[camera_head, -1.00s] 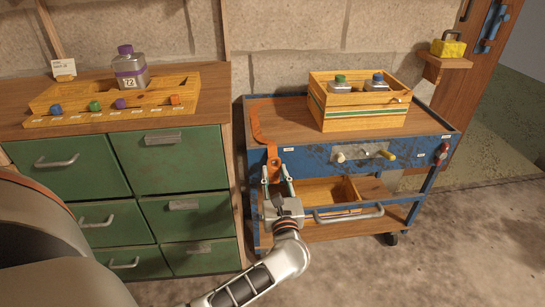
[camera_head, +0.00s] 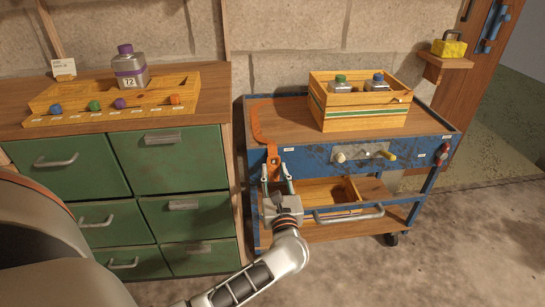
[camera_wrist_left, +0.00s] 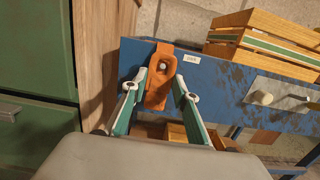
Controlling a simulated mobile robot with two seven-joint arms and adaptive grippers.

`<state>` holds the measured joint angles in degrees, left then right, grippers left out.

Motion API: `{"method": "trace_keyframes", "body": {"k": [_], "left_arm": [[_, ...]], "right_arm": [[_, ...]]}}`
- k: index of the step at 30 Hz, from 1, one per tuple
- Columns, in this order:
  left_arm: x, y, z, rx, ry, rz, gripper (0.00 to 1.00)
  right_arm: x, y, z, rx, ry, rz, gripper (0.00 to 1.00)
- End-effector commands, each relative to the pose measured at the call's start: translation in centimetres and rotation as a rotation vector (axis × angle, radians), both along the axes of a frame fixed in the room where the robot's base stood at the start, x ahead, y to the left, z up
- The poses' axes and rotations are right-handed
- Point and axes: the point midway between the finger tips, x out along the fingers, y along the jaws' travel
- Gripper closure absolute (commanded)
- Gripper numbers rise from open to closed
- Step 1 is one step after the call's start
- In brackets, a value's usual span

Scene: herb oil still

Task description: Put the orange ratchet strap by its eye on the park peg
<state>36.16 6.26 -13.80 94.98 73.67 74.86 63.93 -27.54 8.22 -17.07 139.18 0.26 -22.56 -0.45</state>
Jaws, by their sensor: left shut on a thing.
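The orange ratchet strap (camera_head: 257,125) lies along the left edge of the blue cart's top and hangs over its front. My left gripper (camera_head: 276,172) is in front of the cart's left end, shut on the strap's hanging end. In the left wrist view, the strap end (camera_wrist_left: 158,88) sits between the fingers of the gripper (camera_wrist_left: 158,95). A small pale round tip (camera_wrist_left: 163,66) shows in the strap's eye, against the blue front. It looks like the park peg, but how far it passes through is unclear. My right gripper is not in view.
A wooden crate (camera_head: 350,115) with two bottles stands on the cart. A green drawer cabinet (camera_head: 165,165) stands close on the left, with a rack and a purple-capped bottle (camera_head: 130,70) on top.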

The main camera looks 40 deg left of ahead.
Motion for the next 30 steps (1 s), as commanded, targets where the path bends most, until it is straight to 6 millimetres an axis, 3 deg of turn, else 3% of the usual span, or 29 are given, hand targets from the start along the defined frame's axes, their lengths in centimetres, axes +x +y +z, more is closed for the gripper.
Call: {"method": "trace_keyframes", "body": {"k": [30], "left_arm": [[0.49, 0.62, -0.16, 0.001, 0.001, 0.000, 0.92]], "right_arm": [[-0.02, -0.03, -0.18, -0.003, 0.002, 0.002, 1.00]]}}
